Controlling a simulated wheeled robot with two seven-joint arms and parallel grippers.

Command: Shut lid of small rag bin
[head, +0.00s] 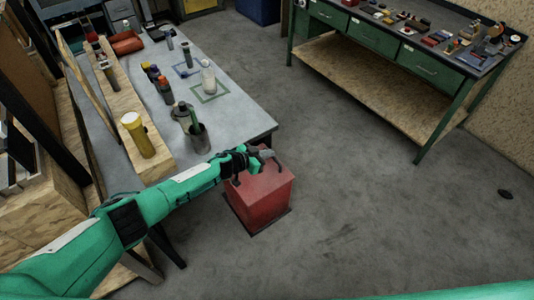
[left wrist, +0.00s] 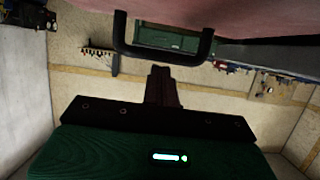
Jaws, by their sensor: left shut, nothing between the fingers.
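The small rag bin (head: 262,208) is a red box standing on the floor just off the near right corner of the grey table. Its top is a lighter red lid (head: 268,184), which looks flat on the box; whether a gap is left under it I cannot tell. My left gripper (head: 266,156) is over the far part of the lid and hides some of it. In the left wrist view its fingers (left wrist: 164,86) are together and empty. A dark U-shaped handle (left wrist: 163,54) is just beyond them, beside a pinkish-red surface (left wrist: 235,20), probably the lid. My right gripper is not in view.
The grey table (head: 240,122) on the left carries bottles, a dark cup (head: 199,138) and a yellow cylinder (head: 137,134). A green workbench (head: 425,65) with drawers stands at the back right. The floor (head: 390,220) right of the bin is clear.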

